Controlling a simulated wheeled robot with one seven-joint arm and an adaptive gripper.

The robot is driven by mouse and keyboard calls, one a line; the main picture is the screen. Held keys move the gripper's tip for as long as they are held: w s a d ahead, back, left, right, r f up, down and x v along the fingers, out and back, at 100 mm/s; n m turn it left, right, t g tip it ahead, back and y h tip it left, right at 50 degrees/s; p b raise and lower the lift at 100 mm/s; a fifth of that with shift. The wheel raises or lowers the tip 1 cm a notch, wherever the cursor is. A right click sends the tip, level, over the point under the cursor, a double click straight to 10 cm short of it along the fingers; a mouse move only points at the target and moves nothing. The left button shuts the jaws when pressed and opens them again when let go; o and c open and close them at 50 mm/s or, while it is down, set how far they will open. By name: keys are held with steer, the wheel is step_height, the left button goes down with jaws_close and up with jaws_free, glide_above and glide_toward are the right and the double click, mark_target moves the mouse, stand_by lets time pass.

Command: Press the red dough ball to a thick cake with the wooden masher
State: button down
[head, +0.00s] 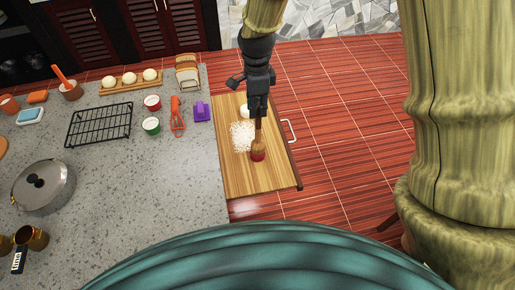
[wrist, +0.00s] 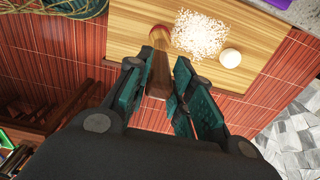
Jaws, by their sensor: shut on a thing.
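My gripper (head: 259,108) is shut on the upright handle of the wooden masher (head: 258,144), above the wooden board. In the wrist view the fingers (wrist: 158,85) stand either side of the masher's shaft (wrist: 159,72). The red dough (head: 258,157) shows at the bottom of the masher's head, on the board; the head covers most of it, so its thickness is hard to tell. They look to be touching. In the wrist view the dough is mostly hidden behind the masher.
The board (head: 275,177) juts from the counter (head: 187,182), with a metal handle (head: 288,131) on its right side. White flour (head: 240,139) and a white ball (head: 245,111) lie near the masher. A purple item (head: 202,112) and an orange-handled tool (head: 177,115) lie on the counter.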

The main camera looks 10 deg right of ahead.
steer(key=shift+f+p, duration=0.4)
steer(key=shift+f, duration=0.45)
stand_by(1.7)
steer(key=shift+p, duration=0.3)
steer(key=shift+f+p, duration=0.45)
steer(key=shift+p, duration=0.3)
stand_by(2.7)
steer(key=shift+r, duration=0.1)
step_height(320, 180, up, 5)
steer(key=p, duration=0.4)
steer(key=shift+r, duration=0.95)
